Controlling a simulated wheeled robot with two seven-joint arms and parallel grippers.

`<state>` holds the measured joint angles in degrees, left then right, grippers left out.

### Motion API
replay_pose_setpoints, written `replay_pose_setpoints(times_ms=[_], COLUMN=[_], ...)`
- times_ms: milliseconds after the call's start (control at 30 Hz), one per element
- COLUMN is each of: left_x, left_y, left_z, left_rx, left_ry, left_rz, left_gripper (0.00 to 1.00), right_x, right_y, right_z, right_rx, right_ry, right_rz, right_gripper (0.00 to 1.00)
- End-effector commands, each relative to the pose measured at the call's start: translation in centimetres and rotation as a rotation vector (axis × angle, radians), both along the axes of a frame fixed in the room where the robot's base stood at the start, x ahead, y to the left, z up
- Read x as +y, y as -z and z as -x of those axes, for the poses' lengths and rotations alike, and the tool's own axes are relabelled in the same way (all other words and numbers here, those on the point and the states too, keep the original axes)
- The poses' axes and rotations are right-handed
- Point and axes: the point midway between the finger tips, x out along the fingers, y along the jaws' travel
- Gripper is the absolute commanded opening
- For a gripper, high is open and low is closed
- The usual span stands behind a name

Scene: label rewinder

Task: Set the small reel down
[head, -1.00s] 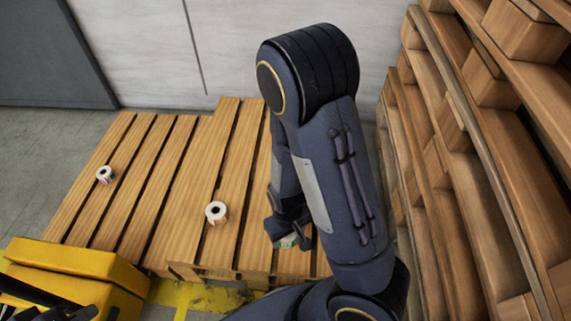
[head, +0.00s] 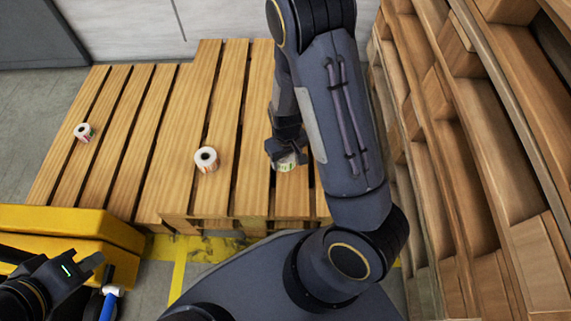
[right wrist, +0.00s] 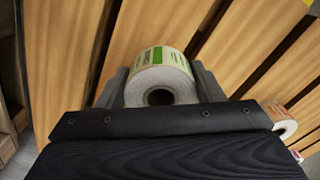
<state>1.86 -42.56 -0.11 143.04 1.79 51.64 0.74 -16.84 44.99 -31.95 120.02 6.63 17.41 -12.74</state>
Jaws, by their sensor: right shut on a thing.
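My right gripper (head: 284,158) is shut on a small white reel with green print (head: 287,166), low over the right part of the wooden pallet. In the right wrist view, the reel (right wrist: 162,66) sits between the two fingers of the gripper (right wrist: 160,82), its core hole facing the camera. Whether its underside touches the slats is hidden. My left gripper (head: 92,263) is at the lower left, away from the reels; its finger opening is unclear.
The slatted pallet (head: 180,130) carries two other reels, one near the middle (head: 206,159) and one at the left (head: 83,132). A yellow box (head: 70,225) stands at front left. Stacked wooden pallets (head: 460,140) rise close on the right. Bare slats separate the reels.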

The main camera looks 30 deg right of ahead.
Motion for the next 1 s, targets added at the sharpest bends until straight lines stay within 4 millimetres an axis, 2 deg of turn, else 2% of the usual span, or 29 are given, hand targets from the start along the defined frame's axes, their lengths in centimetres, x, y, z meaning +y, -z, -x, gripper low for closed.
replay_pose_setpoints(times_ms=[167, 400, 800, 833, 967, 1000], left_x=[0.0, 0.0, 0.0, 0.0, 0.0, 0.0], left_y=[0.6, 2.4, 2.6, 2.5, 2.4, 2.4], left_z=[0.0, 0.0, 0.0, 0.0, 0.0, 0.0], left_rx=[0.000, 0.000, 0.000, 0.000, 0.000, 0.000], left_ry=[0.000, 0.000, 0.000, 0.000, 0.000, 0.000], left_rz=[0.000, 0.000, 0.000, 0.000, 0.000, 0.000], left_gripper=[0.00, 0.00, 0.00, 0.00, 0.00, 0.00], right_x=[-0.3, -0.4, -0.4, -0.4, -0.4, -0.4], right_y=[1.0, 4.4, 4.7, 4.6, 4.6, 4.6], right_z=[-0.7, -1.0, -1.0, -1.0, -1.0, -1.0], right_rx=[-0.001, 0.002, -0.001, -0.001, -0.001, -0.001], right_ry=[0.000, 0.001, 0.000, 0.000, 0.000, 0.000], right_rz=[0.000, 0.000, 0.000, 0.000, 0.000, 0.000], right_gripper=[0.35, 0.35, 0.35, 0.65, 0.82, 0.83])
